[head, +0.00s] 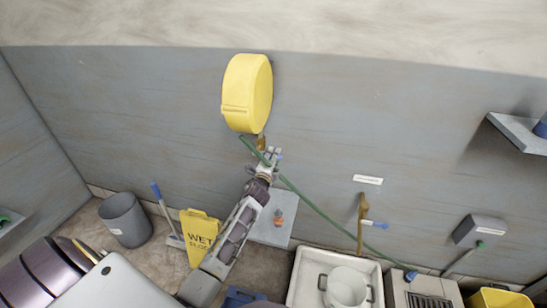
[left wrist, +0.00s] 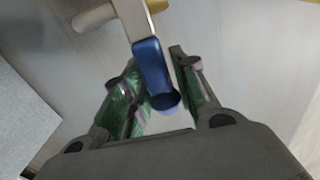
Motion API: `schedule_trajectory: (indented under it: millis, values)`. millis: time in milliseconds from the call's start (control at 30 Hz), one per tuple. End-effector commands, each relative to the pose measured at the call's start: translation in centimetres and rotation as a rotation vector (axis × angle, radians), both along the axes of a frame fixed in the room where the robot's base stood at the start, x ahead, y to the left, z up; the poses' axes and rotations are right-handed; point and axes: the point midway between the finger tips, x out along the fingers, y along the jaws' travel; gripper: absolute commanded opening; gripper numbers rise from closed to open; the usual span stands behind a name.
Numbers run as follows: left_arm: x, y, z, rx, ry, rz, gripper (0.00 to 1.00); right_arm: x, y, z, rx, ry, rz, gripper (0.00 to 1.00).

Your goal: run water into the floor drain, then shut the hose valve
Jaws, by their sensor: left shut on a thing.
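A yellow hose reel (head: 247,92) hangs on the grey wall. A green hose (head: 310,201) runs from it down to the right, to a blue end (head: 410,276) by a grey vented box. My left gripper (head: 272,157) is just below the reel, beside a brass fitting (head: 261,142) and the hose. In the left wrist view its fingers (left wrist: 165,98) are closed around a blue lever handle (left wrist: 151,62) with a pale metal arm. A second brass pipe (head: 361,215) with a blue lever (head: 375,224) stands on the wall farther right. I cannot make out a floor drain. My right gripper is not in view.
A grey bin (head: 125,219), a blue-handled tool (head: 162,205) and a yellow wet-floor sign (head: 198,233) stand at the lower left. A white sink (head: 309,276) holds a pot (head: 347,287). A wall shelf (head: 519,133) juts out at right. A grey wall box (head: 480,230) is lower down.

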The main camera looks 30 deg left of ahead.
Motion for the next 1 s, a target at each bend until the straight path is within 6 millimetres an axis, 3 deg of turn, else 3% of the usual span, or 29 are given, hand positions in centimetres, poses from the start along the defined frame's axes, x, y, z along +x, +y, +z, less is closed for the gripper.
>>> schedule_trajectory:
  millis: [67,100,233,667,1000]
  values:
    - [0.0,0.0,-0.3,0.001,0.004,0.0,0.0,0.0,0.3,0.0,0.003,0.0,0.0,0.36]
    - [0.0,0.0,-0.3,0.001,0.004,0.0,0.31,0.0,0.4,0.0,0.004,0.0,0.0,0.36]
    - [0.0,0.0,-0.2,0.0,0.004,0.0,0.47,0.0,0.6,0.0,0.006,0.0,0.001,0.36]
    - [-0.2,-0.1,-0.2,-0.002,0.003,0.0,0.48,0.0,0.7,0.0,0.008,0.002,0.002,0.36]
    - [-1.8,-0.4,-0.2,-0.002,0.004,0.0,0.48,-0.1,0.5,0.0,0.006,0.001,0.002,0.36]
